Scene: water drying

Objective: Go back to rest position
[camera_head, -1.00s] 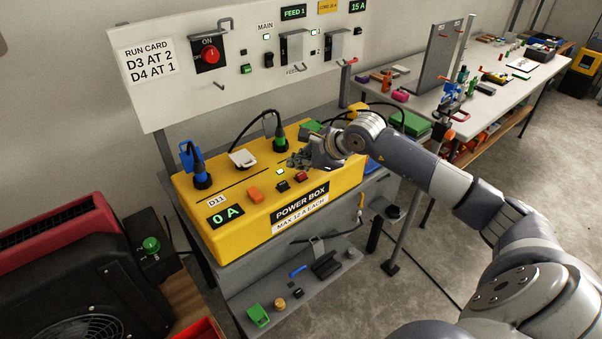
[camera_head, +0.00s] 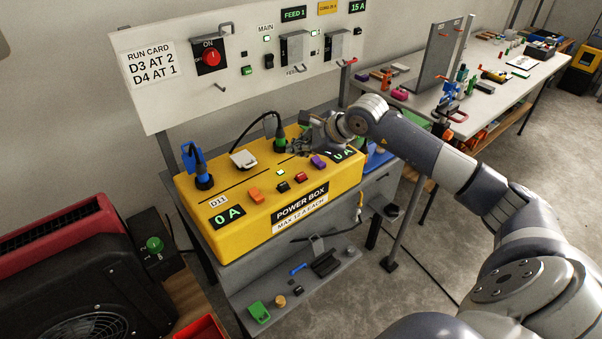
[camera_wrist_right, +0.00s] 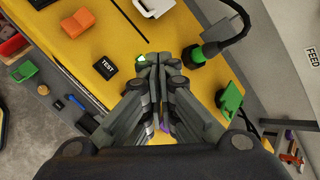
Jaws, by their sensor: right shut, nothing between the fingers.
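My right gripper (camera_head: 302,147) is over the back right part of the yellow power box (camera_head: 236,232), its arm coming in from the right. In the right wrist view the gripper's fingers (camera_wrist_right: 155,62) are together with nothing between them, above the yellow top. A black plug with a green ring (camera_head: 280,140) stands in the box just left of the gripper; it also shows in the right wrist view (camera_wrist_right: 198,53). A blue-topped plug (camera_head: 201,178) stands at the box's left end. My left gripper is not in view.
A white panel (camera_head: 185,98) with switches stands behind the box. A black and red fan unit (camera_head: 80,270) is at lower left. A grey shelf (camera_head: 330,285) with small parts lies below the box. A workbench (camera_head: 425,95) stands at the back right; the floor is open at right.

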